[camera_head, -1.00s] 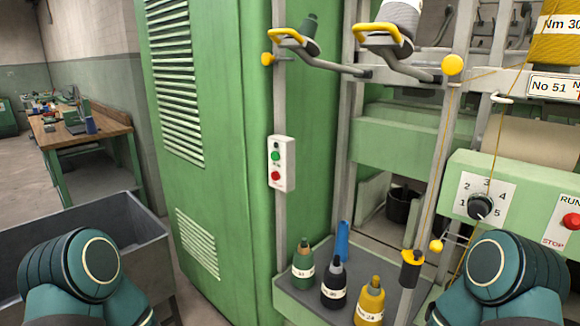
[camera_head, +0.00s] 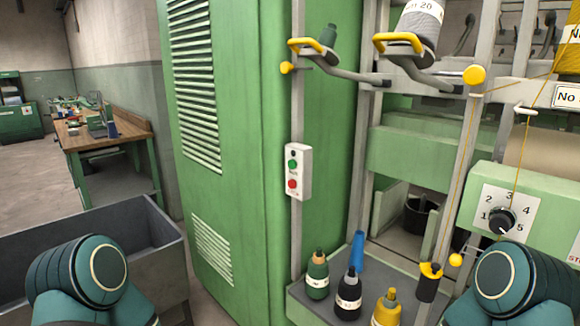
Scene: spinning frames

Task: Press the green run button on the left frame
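A small white control box (camera_head: 299,172) is mounted on a grey upright post in front of the tall green cabinet. Its green button (camera_head: 292,164) sits above a red button (camera_head: 292,184), with a small dark spot at the top. Teal links of my two arms show at the lower left and lower right corners. Neither gripper is in view, and nothing of mine touches the box.
A grey shelf (camera_head: 300,293) with green, black and yellow yarn cones stands below the box. Yellow-handled arms (camera_head: 318,45) jut out above it. A grey bin (camera_head: 150,220) is at the left. A dial panel (camera_head: 505,212) is at the right.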

